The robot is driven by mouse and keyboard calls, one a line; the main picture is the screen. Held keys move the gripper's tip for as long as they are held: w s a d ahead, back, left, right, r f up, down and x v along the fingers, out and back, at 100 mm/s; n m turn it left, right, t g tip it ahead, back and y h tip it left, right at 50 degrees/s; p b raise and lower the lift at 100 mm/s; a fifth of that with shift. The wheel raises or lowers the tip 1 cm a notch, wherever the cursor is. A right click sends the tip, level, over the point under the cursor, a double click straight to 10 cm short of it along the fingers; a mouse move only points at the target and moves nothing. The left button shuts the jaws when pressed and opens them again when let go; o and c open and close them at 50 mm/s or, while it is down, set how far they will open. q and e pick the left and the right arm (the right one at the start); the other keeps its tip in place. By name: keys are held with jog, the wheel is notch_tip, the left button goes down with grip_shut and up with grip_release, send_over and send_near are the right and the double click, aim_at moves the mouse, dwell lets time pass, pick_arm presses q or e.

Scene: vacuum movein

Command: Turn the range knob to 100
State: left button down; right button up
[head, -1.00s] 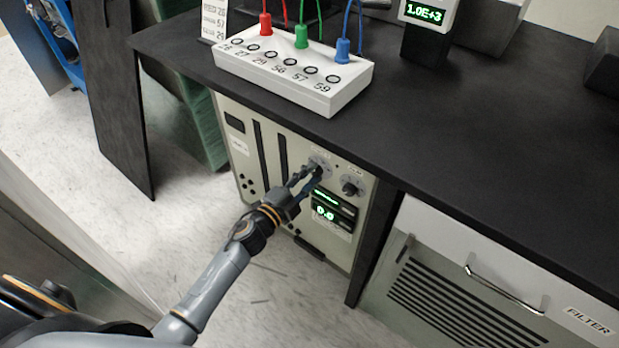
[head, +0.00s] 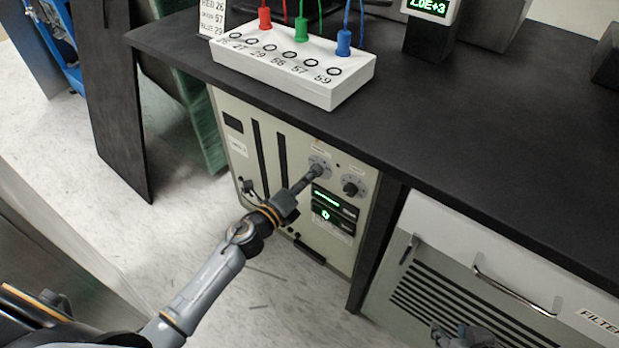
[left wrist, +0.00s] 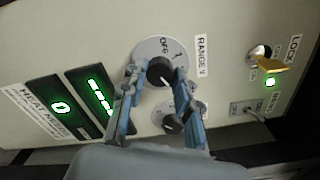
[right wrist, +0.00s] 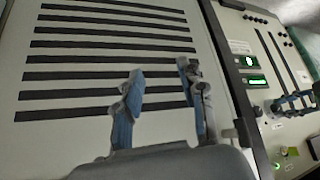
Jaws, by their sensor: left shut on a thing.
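The range knob (left wrist: 161,72) is a dark round knob on a grey dial in the left wrist view. OFF and a 1 show on the dial; the other marks are hidden or too small. My left gripper (left wrist: 160,69) is shut on the knob, one blue finger on each side. In the head view the left gripper (head: 313,176) covers most of the knob at the panel (head: 283,209). A green display (left wrist: 62,107) reads 0. My right gripper (right wrist: 158,76) is open and empty in front of a slotted vent; its tip shows at the bottom of the head view (head: 465,337).
A second knob (head: 351,186) sits right of the range knob. A brass key (left wrist: 271,64) is in a lock beside a green light. The black bench top (head: 450,130) overhangs the panel. A white box (head: 300,75) with colored plugs stands on it. A filter cabinet is at right.

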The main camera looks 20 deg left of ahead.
pick_arm(q)
jog(key=shift+m, duration=0.5)
pick_arm(e)
jog(key=shift+w+a+r+t, duration=0.15)
jog(key=shift+w+r+t, duration=0.1)
jog(key=shift+w, duration=0.1)
jog(key=shift+w+a+r+t, duration=0.1)
jog(key=shift+w+t, duration=0.15)
jog(key=shift+w, duration=0.1)
pick_arm(q)
jog(key=c, duration=1)
grip_release()
jog(key=v, duration=1.2)
